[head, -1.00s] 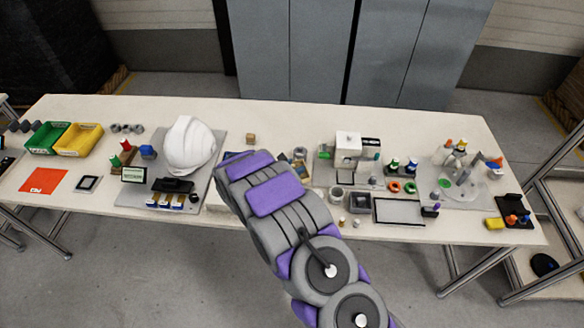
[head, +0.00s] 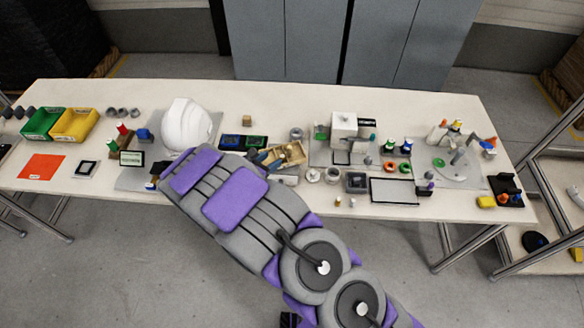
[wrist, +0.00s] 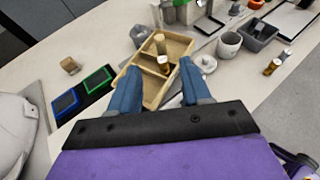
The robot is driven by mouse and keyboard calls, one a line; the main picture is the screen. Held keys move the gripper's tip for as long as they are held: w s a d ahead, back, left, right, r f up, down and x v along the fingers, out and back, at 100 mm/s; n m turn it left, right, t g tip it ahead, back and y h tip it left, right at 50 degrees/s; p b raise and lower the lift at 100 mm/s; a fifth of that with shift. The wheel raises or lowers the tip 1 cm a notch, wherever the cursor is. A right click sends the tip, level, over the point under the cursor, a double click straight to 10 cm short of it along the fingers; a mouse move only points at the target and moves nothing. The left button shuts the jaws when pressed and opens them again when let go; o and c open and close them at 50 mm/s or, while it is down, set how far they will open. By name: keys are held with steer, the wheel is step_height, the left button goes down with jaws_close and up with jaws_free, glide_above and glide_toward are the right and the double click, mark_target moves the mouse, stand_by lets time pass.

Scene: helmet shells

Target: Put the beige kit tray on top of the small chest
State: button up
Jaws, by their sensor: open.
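The beige kit tray (head: 297,150) lies on the table right of the white helmet, partly hidden by my arm in the head view. In the wrist view the beige kit tray (wrist: 181,37) is an open, divided box with a brown cylindrical item standing in it. My gripper (wrist: 160,68) is open, its two blue fingers spread at the near part of the tray. I cannot tell whether they touch it. A white block-like box (head: 344,124) on the grey mat to the right may be the small chest; I cannot tell for sure.
The white helmet (head: 186,122) stands left of the tray. Blue and green framed pieces (wrist: 82,92) lie beside it. A grey cup (wrist: 229,44) and a dark grey square bin (head: 356,181) stand to the right.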

steer(key=s+d+r+m+g+h, duration=0.35)
steer(key=d+r+m, duration=0.55)
steer(key=d, duration=0.5)
steer(key=s+d+r+m+g, duration=0.6)
steer(key=s+d+r, duration=0.25)
steer(key=d, duration=0.35)
steer(key=s+d+r+m+g+y, duration=0.1)
steer(key=s+d+m+g+y, duration=0.2)
steer(key=s, duration=0.5)
steer(key=s+d+r+m+g+y, duration=0.1)
steer(key=s+r+m+y, duration=0.1)
steer(key=s+m, duration=0.45)
steer(key=s+a+m+y, duration=0.2)
steer(key=s+a+y, duration=0.1)
steer(key=s, duration=0.4)
steer(key=s+a+r+m+y, duration=0.1)
steer(key=s+a+m+y, duration=0.1)
steer(key=s, duration=0.5)
steer(key=shift+a+r+m+y, duration=0.35)
steer(key=shift+a+y, duration=0.1)
steer(key=shift+a, duration=0.15)
steer(key=shift+w+f+t, duration=0.1)
steer(key=shift+t, duration=0.15)
